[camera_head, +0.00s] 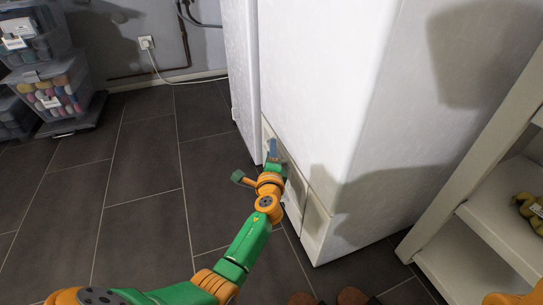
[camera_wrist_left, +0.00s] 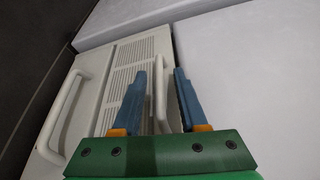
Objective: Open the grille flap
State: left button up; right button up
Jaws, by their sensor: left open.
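The grille flap (camera_wrist_left: 140,50) is an off-white slotted panel low on the front of the white toploader (camera_head: 323,80). In the left wrist view a pale bar handle (camera_wrist_left: 160,85) stands at the flap's edge, between the blue fingers of my left gripper (camera_wrist_left: 160,75). The fingers are open, one on each side of the handle; I cannot tell if either touches it. A second curved handle (camera_wrist_left: 64,112) is on the plain panel to the left. In the head view my left gripper (camera_head: 272,147) is at the machine's lower front and hides part of the flap. My right gripper is out of view.
A second white toploader (camera_head: 239,60) stands just behind the first. A white shelf unit (camera_head: 470,190) is close on the right. Stacked clear bins (camera_head: 55,85) stand at the far left. The dark tiled floor (camera_head: 135,175) in front of the machines is free.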

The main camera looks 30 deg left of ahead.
pick_arm(q)
grip_shut()
dwell(1.4)
